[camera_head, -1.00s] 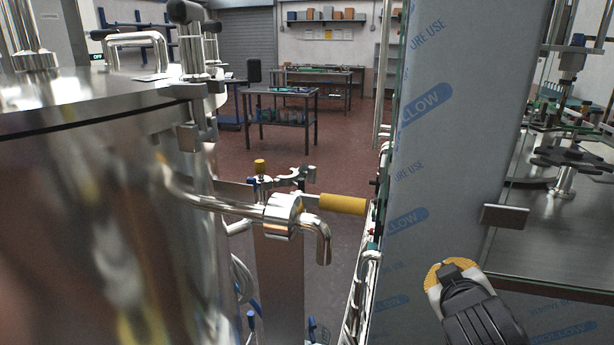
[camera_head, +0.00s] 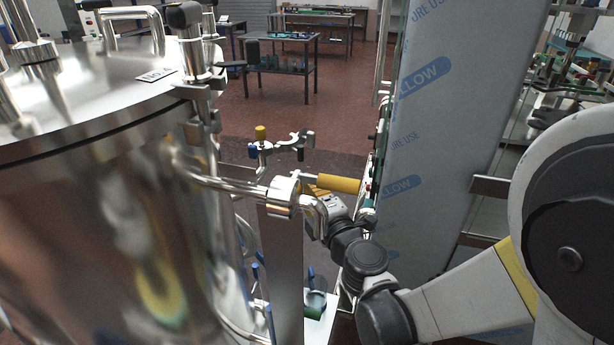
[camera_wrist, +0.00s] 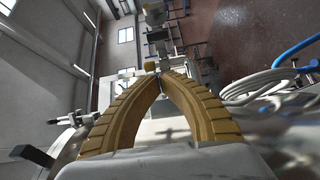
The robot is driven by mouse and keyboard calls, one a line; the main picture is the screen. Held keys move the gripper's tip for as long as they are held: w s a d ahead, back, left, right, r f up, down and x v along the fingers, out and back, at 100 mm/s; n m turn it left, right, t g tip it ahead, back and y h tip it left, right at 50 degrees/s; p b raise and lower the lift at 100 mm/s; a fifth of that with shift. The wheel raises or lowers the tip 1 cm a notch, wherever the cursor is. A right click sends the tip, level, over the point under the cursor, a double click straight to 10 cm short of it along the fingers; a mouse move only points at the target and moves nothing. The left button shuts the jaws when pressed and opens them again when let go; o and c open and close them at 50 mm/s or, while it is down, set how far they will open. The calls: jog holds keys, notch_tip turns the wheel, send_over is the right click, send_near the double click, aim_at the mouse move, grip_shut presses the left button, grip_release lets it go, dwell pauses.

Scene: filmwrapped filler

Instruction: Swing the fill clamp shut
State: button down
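The fill clamp (camera_head: 293,143) is a small metal clamp with open curved jaws. It stands behind the tank's outlet pipe in the head view, with a yellow knob (camera_head: 261,133) and a blue knob (camera_head: 253,151) at its left.
The large steel tank (camera_head: 90,95) fills the left. The outlet pipe (camera_head: 235,187) juts from it close to my gripper. A film-wrapped panel (camera_head: 435,120) stands at the right, leaving a narrow gap. A hose (camera_wrist: 258,85) shows at right in the wrist view.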

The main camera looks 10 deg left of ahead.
aim_at(299, 158)
jog(key=w+a+b, duration=0.2)
jog(key=w+a, duration=0.1)
jog(key=w, duration=0.7)
jog(key=shift+w+a, duration=0.15)
jog(key=shift+w, duration=0.05)
jog(key=shift+w+d+n+y, duration=0.2)
jog(key=shift+n+y, duration=0.1)
jog(key=shift+y, duration=0.1)
